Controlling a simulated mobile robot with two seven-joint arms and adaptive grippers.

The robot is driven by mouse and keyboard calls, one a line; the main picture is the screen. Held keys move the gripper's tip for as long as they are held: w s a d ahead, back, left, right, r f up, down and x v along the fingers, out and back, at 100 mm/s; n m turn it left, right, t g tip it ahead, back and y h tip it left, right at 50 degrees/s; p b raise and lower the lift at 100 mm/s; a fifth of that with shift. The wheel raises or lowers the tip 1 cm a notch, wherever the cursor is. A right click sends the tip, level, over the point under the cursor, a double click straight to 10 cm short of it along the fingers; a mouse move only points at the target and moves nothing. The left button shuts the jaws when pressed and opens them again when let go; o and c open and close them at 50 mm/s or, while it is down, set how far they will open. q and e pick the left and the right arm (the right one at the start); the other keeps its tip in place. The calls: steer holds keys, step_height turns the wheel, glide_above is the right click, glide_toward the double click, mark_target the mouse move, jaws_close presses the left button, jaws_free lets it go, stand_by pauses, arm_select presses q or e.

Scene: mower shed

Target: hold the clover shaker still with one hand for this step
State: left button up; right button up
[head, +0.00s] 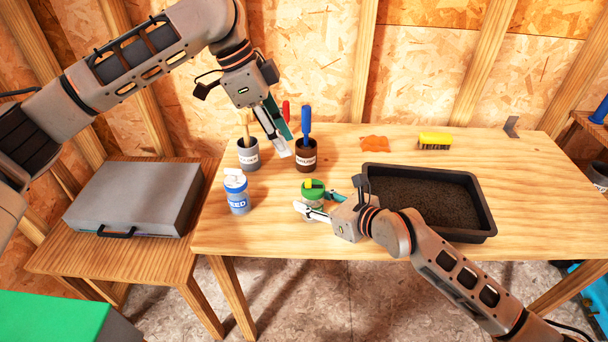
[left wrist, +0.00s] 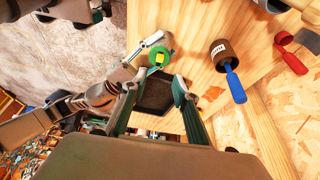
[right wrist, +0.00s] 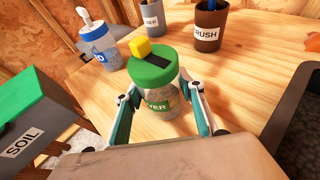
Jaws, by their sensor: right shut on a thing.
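The clover shaker (head: 313,193) is a clear jar with a green lid and a yellow piece on top. It stands upright near the table's front edge. My right gripper (head: 313,203) is shut on it, one finger on each side of the jar, as the right wrist view shows with the shaker (right wrist: 155,80) between the fingers. Part of its label is hidden. My left gripper (head: 281,135) is open and empty, above the table near the brown cup. In the left wrist view the shaker's green lid (left wrist: 160,57) shows beyond the spread fingers.
A blue-and-white seed shaker (head: 237,197) stands left of the clover shaker. A grey cup (head: 248,160) and a brown brush cup (head: 306,160) stand behind. A black soil tray (head: 480,207) is at right. A yellow brush (head: 435,140) lies at the back.

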mark_target(308, 181)
arm_select(q)
steer(key=x, duration=1.1)
steer(key=shift+d+f, duration=0.2)
steer(key=shift+f, duration=0.1)
jaws_close()
